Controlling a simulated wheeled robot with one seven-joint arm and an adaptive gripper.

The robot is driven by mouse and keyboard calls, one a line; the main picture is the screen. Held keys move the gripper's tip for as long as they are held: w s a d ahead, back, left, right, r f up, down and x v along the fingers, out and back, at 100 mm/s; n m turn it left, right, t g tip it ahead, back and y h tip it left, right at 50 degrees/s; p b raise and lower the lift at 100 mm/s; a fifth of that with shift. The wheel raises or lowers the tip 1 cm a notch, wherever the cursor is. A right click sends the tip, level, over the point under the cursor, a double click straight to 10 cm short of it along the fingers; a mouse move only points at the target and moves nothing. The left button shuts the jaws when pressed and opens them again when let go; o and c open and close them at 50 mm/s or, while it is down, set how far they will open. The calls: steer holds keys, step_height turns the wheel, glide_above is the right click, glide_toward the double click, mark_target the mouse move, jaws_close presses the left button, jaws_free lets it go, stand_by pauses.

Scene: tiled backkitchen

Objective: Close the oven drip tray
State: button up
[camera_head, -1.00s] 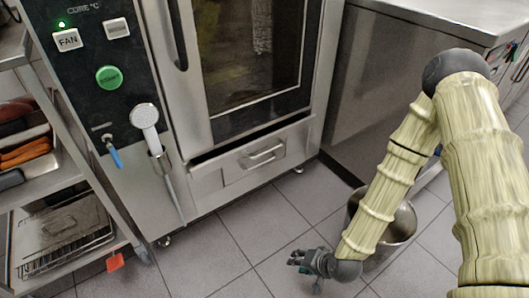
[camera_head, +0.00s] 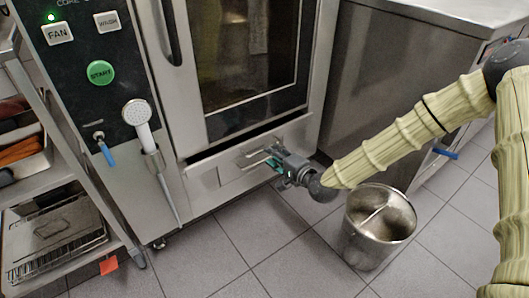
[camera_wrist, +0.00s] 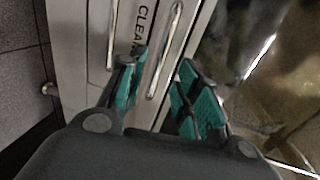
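The oven drip tray (camera_head: 205,179) is a steel drawer front low on the oven, below the glass door. It stands out a little, with a dark gap along its top edge. Its bar handle (camera_head: 262,155) is partly hidden by my gripper (camera_head: 266,162), which is at the tray front. In the wrist view my gripper (camera_wrist: 160,92) is open, its teal-padded fingers apart. A bright metal bar (camera_wrist: 166,48) lies ahead, near the space between them. I cannot tell whether the fingers touch the handle or tray.
The oven door (camera_head: 250,60) is shut above the tray. A steel bucket (camera_head: 377,228) stands on the floor below my arm. A hand shower (camera_head: 137,113) hangs at the oven's left, beside a rack (camera_head: 50,180). A steel counter (camera_head: 385,80) stands at right.

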steer(key=shift+b+x, duration=0.9)
steer(key=shift+x, duration=2.2)
jaws_close()
